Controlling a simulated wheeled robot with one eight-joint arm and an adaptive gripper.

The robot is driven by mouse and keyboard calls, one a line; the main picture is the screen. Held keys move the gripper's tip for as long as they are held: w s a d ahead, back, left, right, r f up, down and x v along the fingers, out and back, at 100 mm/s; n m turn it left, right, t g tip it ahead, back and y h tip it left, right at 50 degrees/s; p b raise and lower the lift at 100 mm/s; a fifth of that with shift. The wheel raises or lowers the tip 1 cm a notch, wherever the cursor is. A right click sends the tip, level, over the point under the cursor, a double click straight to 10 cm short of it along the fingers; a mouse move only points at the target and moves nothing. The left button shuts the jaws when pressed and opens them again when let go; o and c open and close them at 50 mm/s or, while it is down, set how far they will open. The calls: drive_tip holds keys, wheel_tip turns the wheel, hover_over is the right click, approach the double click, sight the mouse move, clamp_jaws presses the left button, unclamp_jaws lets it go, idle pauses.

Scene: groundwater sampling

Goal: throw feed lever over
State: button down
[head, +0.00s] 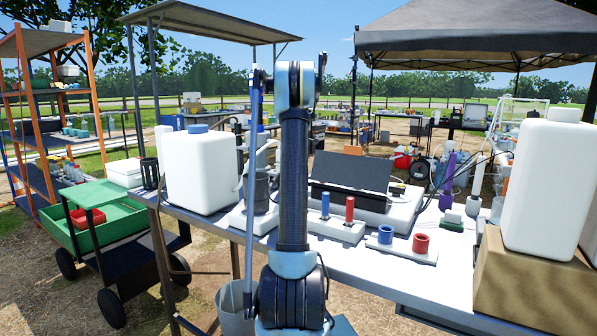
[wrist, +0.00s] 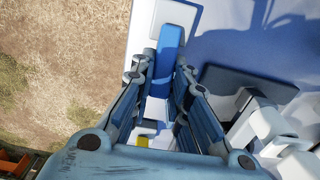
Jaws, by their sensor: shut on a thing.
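A flat blue bar (wrist: 170,45), which looks like the feed lever's handle, stands between my fingertips in the wrist view. It runs up from the jaws toward a white block (wrist: 177,12). My gripper (wrist: 162,78) is closed around it, one finger on each side; the exact contact is hard to see. The lever's lower end and pivot are hidden by the fingers. In the head view my own arm covers the middle of the bench, and I cannot make out the gripper or lever clearly there.
A white jug (head: 200,172) stands left on the bench. A white base holds a blue post (head: 325,205) and a red post (head: 349,210). A plate carries a blue ring (head: 386,234) and a red ring (head: 421,243). A large white container (head: 543,185) stands right.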

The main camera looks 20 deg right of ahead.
drive_tip(key=t+y, duration=0.1)
drive_tip(key=s+d+r+t+y, duration=0.1)
drive_tip(key=r+t+y, duration=0.1)
drive_tip(key=t, duration=0.1)
drive_tip(key=shift+s+d, duration=0.2)
drive_tip(key=shift+s, duration=0.05)
drive_tip(key=t+y, duration=0.1)
drive_tip(key=s+d+t+y, duration=0.1)
drive_tip(key=t, duration=0.1)
drive_tip(key=shift+s+r, duration=0.15)
drive_tip(key=shift+r, duration=0.15)
drive_tip(key=shift+s+d+r+t+y, duration=0.1)
drive_tip(key=shift+s+d+t+y, duration=0.2)
drive_tip(key=shift+t+y, duration=0.3)
drive_tip(key=shift+s+d+t+y, duration=0.15)
drive_tip(key=shift+s+t+y, duration=0.15)
drive_tip(key=shift+t+y, duration=0.3)
drive_tip(key=c, duration=1.6)
unclamp_jaws()
drive_tip(key=shift+o, duration=0.4)
